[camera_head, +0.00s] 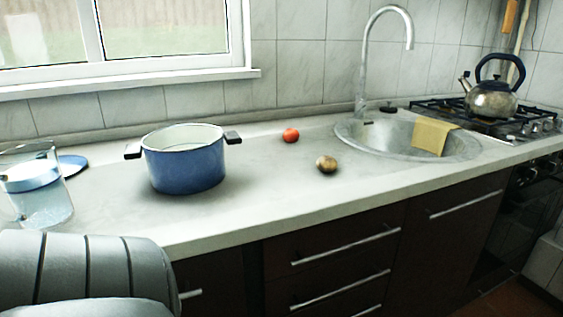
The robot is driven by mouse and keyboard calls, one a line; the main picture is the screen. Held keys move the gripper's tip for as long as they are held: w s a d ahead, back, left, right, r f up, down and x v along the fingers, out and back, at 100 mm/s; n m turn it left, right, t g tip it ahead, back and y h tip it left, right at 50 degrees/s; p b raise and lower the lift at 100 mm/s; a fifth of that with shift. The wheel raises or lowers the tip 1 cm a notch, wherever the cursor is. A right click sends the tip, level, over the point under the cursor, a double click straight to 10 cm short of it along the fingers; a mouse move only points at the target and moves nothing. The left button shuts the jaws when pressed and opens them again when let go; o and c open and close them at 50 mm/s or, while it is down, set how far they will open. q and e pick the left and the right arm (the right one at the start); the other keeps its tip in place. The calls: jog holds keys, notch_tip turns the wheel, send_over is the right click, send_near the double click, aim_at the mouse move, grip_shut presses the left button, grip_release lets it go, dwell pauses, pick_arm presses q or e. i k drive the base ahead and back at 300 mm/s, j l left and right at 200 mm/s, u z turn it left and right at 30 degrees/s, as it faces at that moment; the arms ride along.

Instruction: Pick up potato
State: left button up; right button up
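A small brown potato (326,164) lies on the light counter, left of the sink and right of the blue pot. A red tomato-like item (291,135) lies a little behind it and to its left. Neither gripper is in view, and nothing touches the potato. A grey ribbed shape at the lower left looks like part of my own arm.
A blue enamel pot (187,167) with dark handles stands on the counter (270,205). A glass jar (40,200) and a blue lid (72,164) are at the left. The sink (385,135) has a yellow cloth (434,136). A kettle (491,100) stands on the stove.

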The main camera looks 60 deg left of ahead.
aim_at(326, 164)
jog(key=u, duration=1.4)
jog(key=l+u, duration=0.2)
jog(key=i+l, duration=0.05)
jog(key=l, duration=0.1)
